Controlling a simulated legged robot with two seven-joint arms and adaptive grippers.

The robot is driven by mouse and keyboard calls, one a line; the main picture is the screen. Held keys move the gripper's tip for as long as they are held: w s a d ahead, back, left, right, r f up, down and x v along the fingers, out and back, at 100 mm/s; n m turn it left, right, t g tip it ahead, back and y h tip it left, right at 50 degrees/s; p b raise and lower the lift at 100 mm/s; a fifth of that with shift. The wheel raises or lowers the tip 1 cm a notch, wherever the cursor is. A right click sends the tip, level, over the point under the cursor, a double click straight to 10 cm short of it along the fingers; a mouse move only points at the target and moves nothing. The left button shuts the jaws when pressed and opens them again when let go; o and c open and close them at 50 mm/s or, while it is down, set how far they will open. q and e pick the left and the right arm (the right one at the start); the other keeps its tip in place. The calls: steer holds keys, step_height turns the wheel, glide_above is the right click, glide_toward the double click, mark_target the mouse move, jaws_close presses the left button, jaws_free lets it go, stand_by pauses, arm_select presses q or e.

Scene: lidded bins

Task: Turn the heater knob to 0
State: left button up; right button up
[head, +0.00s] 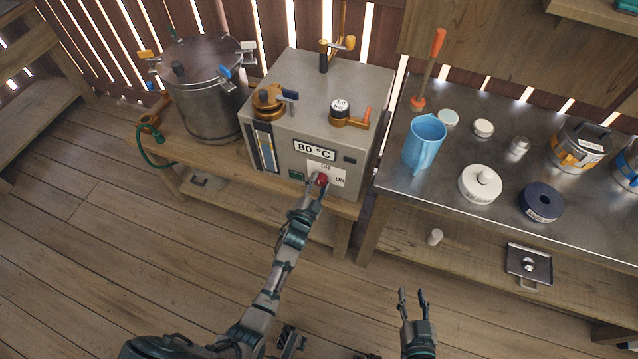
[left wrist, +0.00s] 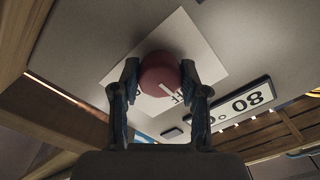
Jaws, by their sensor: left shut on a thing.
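The heater (head: 313,115) is a grey box on a low wooden bench, with a display reading 80 °C (head: 314,149). Its red knob (head: 320,179) sits on a white plate (head: 334,174) marked OFF and ON. My left gripper (head: 318,184) is at the front panel, shut on the red knob. In the left wrist view the knob (left wrist: 161,74) sits between the two fingers, with a white pointer line on its face. The plate lettering is partly hidden there. My right gripper (head: 412,299) is open and empty, low over the floor in front of the steel table.
A large steel pot (head: 200,90) stands left of the heater, with a green hose (head: 149,153) nearby. The steel table (head: 450,165) at right holds a blue jug (head: 424,142), a white round lid (head: 480,184) and a dark blue disc (head: 541,201). The front floor is clear.

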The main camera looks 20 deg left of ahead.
arm_select(q)
steer(key=shift+s+f, duration=0.15)
steer(key=shift+f, duration=0.35)
steer(key=o, duration=1.1)
steer(key=shift+o, duration=0.2)
steer(key=shift+a+r, duration=0.1)
steer(key=shift+r, duration=0.1)
steer(key=s, duration=1.1)
steer(key=shift+s+a, duration=0.15)
steer(key=shift+s, duration=0.25)
